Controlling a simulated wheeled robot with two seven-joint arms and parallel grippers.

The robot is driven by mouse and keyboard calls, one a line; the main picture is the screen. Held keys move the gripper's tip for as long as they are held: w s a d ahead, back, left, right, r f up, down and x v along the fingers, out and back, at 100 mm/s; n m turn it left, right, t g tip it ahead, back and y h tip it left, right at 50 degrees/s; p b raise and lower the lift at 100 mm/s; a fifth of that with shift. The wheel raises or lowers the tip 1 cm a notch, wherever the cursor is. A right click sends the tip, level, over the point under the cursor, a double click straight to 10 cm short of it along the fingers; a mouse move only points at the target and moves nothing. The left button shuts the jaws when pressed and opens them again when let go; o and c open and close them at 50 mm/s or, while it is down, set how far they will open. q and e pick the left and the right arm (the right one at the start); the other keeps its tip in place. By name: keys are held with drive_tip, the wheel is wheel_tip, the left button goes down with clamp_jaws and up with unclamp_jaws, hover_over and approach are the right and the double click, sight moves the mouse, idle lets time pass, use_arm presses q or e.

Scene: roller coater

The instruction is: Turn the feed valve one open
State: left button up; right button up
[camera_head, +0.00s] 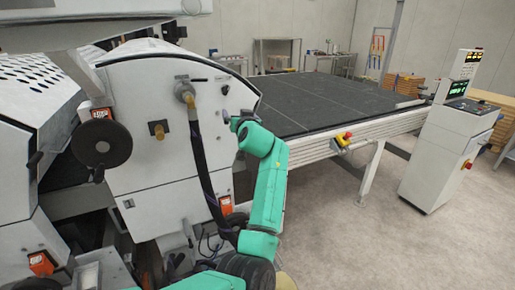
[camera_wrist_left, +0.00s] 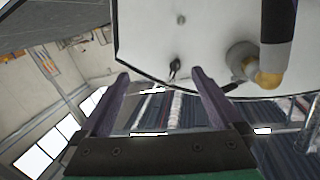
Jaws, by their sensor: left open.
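The white end panel of the coater (camera_head: 150,75) carries a grey and brass hose fitting (camera_head: 185,92), with a dark hose running down from it. A brass fitting (camera_head: 158,130) sits lower left, and a small dark knob (camera_head: 225,88) sits to the right. I cannot tell for sure which is feed valve one. My left gripper (camera_head: 236,118) is at the panel's right edge. In the left wrist view its fingers (camera_wrist_left: 160,77) are apart and empty. A small dark lever (camera_wrist_left: 174,68) shows near the right fingertip; the hose fitting (camera_wrist_left: 255,65) is farther right. My right gripper is not in view.
A black handwheel (camera_head: 102,144) projects at the panel's left. The dark conveyor bed (camera_head: 330,102) extends behind my left arm, with a yellow and red emergency stop box (camera_head: 343,139) on its side. A control console (camera_head: 445,150) stands at right. The floor between is clear.

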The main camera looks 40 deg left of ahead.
use_arm(q)
drive_tip(key=w+d+f+m+h, duration=0.1)
drive_tip(key=w+d+f+m, duration=0.1)
drive_tip(key=f, duration=0.4)
drive_tip(key=w+d+f+m+t+h, duration=0.1)
drive_tip(key=d+f+h, duration=0.1)
drive_tip(key=f, duration=0.3)
drive_tip(key=shift+w+d+f+m, duration=0.35)
drive_tip(key=shift+d+f+m, duration=0.05)
